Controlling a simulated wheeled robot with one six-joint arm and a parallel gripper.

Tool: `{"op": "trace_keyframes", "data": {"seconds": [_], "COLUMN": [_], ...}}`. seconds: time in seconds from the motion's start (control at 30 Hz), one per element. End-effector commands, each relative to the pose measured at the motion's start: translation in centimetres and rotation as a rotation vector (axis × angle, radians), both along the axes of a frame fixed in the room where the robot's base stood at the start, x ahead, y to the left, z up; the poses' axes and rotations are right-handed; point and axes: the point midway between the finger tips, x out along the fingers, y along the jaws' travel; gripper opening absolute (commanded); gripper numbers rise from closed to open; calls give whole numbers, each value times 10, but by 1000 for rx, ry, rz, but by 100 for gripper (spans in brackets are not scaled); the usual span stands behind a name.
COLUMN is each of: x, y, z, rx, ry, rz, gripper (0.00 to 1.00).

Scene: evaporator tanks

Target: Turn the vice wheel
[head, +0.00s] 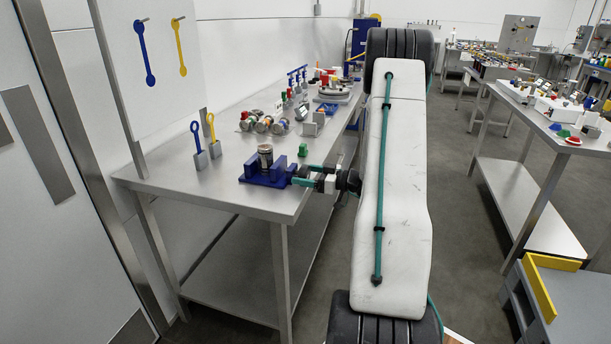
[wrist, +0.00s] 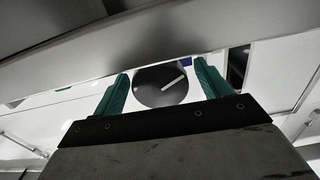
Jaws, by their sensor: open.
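The blue vice (head: 262,178) sits near the front edge of the steel table, with a dark jar-like cylinder (head: 265,153) upright between its jaws. My gripper (head: 297,175) is at the vice's right side, its teal fingers pointing at it. In the wrist view, a dark round disc with a pale line, which looks like the vice wheel (wrist: 155,88), lies between the two open teal fingers of my gripper (wrist: 162,72). I cannot tell whether the fingers touch it. In the head view the wheel is mostly hidden by the fingers.
On the table (head: 225,190), a green block (head: 303,150) stands behind the vice. Blue (head: 199,150) and yellow (head: 213,138) handled tools stand to its left. Several jars and a grey bracket (head: 314,123) are farther back. Another workbench (head: 540,120) is at the right, across open floor.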

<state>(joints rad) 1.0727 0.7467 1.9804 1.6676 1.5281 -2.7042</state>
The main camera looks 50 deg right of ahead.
Motion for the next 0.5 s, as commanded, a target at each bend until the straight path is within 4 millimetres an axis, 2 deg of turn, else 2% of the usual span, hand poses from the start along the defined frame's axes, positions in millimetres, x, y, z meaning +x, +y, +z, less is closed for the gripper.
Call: {"op": "trace_keyframes", "data": {"seconds": [0.1,0.17,0.27,0.3,0.5], "x": [0,0,0,0,0], "y": [0,0,0,0,0], "z": [0,0,0,0,0], "rx": [0,0,0,0,50], "ry": [0,0,0,0,21], "rz": [0,0,0,0,0], "gripper": [76,62,34,31,31]}}
